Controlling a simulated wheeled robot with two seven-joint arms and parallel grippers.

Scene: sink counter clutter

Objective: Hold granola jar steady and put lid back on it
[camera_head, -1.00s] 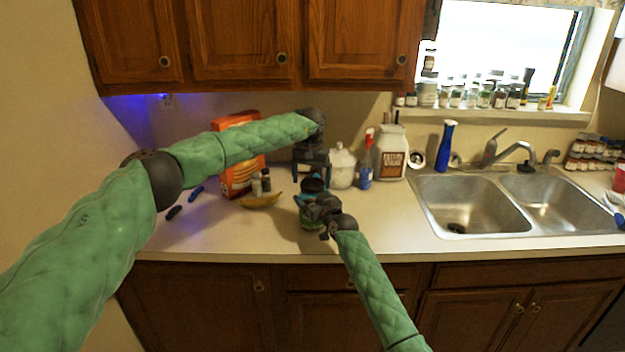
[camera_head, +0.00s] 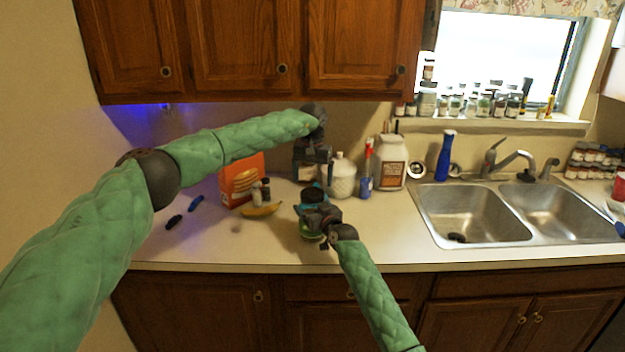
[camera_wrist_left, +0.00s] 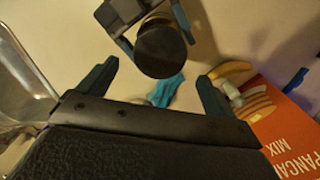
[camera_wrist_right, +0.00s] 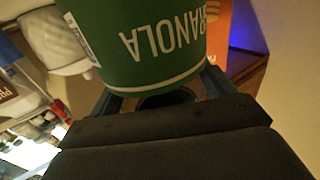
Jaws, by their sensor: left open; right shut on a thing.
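The green granola jar (camera_wrist_right: 150,45) fills the top of the right wrist view, and its side also shows in the head view (camera_head: 309,231). My right gripper (camera_head: 312,218) is shut around the jar, which stands on the counter. A dark round lid (camera_wrist_left: 160,48) shows from above in the left wrist view, between the right gripper's fingers, and appears to rest on the jar; how well it is seated I cannot tell. My left gripper (camera_wrist_left: 155,88) is open and empty, above and behind the jar, apart from the lid. A teal cloth (camera_wrist_left: 166,90) lies below it.
An orange pancake mix box (camera_head: 243,180), small shakers (camera_head: 265,188) and a banana (camera_head: 262,210) lie to the left. A white jug (camera_head: 343,178), a bottle (camera_head: 367,180) and a large jar (camera_head: 391,165) stand behind right. The sink (camera_head: 475,215) is at right.

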